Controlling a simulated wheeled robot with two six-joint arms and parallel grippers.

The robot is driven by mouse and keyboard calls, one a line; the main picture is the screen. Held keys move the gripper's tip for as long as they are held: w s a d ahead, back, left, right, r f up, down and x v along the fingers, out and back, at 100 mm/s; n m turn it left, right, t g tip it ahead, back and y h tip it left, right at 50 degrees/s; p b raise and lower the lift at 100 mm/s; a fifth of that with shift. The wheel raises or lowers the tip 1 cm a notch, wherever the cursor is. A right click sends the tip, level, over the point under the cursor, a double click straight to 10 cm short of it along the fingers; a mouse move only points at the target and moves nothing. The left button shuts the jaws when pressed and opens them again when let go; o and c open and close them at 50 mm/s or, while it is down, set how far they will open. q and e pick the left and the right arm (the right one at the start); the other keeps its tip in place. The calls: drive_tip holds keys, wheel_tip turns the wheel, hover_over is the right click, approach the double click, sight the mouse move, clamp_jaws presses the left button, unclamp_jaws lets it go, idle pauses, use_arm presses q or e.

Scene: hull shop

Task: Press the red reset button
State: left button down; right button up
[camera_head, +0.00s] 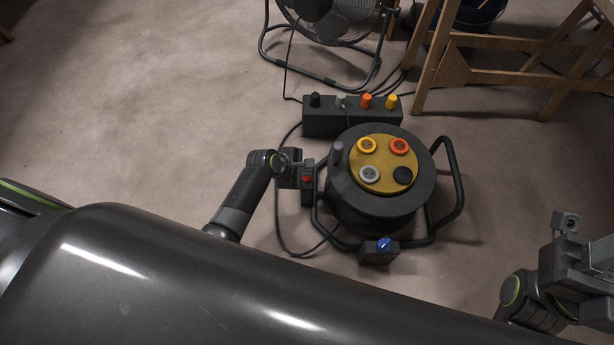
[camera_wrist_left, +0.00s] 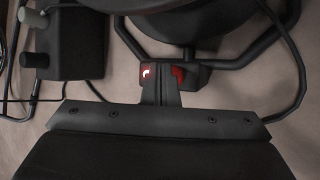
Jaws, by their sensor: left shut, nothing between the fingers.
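The red reset button (camera_head: 307,179) sits on a small dark box on the left side of a black cable reel. My left gripper (camera_head: 309,163) is shut and empty, with its fingertips right by the box. In the left wrist view, the shut fingertips (camera_wrist_left: 161,70) cover the middle of the red button (camera_wrist_left: 178,73). Red shows on both sides of them, with a white mark on the left part. I cannot tell whether the fingertips touch it. My right gripper (camera_head: 590,262) is at the right edge, partly cut off, its fingers unclear.
The cable reel (camera_head: 340,192) has a yellow face with several sockets and a tubular frame. A blue knob (camera_head: 384,244) is on its front box. A dark power box (camera_head: 318,122) with plugs, a fan (camera_head: 345,32) and a wooden trestle (camera_head: 436,62) stand behind. Cables lie around; left floor is clear.

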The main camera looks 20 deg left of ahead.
sight(305, 179)
use_arm(q)
drive_tip(key=shift+f, duration=0.1)
idle(0.3)
drive_tip(key=shift+f, duration=0.25)
drive_tip(key=shift+f, duration=0.55)
idle(0.5)
idle(0.4)
drive_tip(key=shift+r+p, duration=0.9)
drive_tip(key=shift+p, duration=0.15)
wheel_tip(305, 179, up, 5)
drive_tip(key=p, duration=0.6)
drive_tip(key=shift+r, duration=0.1)
